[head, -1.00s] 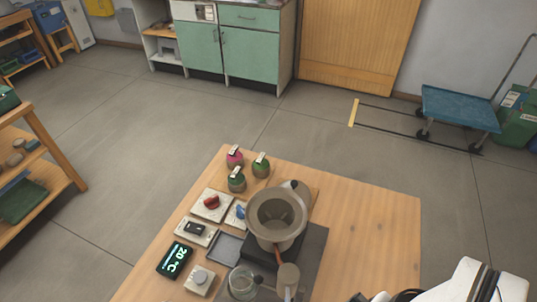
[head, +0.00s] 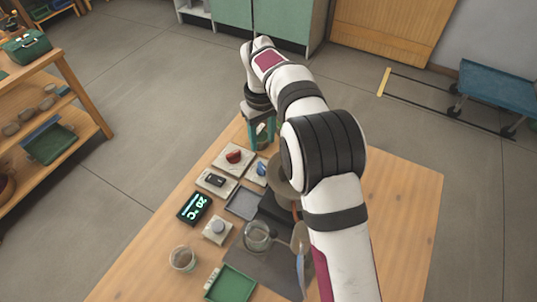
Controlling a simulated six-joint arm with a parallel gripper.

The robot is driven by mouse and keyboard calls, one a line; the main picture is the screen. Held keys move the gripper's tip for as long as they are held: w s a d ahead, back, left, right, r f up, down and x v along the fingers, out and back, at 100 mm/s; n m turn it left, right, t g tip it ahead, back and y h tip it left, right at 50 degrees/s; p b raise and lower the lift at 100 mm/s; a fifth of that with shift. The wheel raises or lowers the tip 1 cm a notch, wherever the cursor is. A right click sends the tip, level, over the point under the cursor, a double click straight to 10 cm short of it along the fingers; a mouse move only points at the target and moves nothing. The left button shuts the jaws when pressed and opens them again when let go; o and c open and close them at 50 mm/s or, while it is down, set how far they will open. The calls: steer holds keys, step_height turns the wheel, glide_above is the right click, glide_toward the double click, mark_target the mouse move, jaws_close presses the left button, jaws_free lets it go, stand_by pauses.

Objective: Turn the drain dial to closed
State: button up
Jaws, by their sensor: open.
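Several dials sit on pale square plates on the wooden table. A red dial (head: 234,156) is at the back left, and a blue dial (head: 262,168) is right of it, close to the distiller. A grey round dial (head: 218,227) is nearer the front. I cannot read any label, so I cannot tell which one is the drain dial. My gripper (head: 261,139) has teal fingers, open and pointing down at the table's back corner, just behind the red and blue dials. It appears apart from both. A jar shows partly between or behind the fingers.
My arm covers much of the distiller (head: 275,215) and the table's middle. A display (head: 194,208), a switch plate (head: 215,181) and a grey tray (head: 244,203) lie near the dials. A glass cup (head: 183,258) and green tray (head: 232,284) are in front. The table's right side is clear.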

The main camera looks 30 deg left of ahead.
mark_target(263, 168)
step_height(263, 168, down, 12)
steer(key=shift+r, duration=0.1)
jaws_close()
stand_by(0.3)
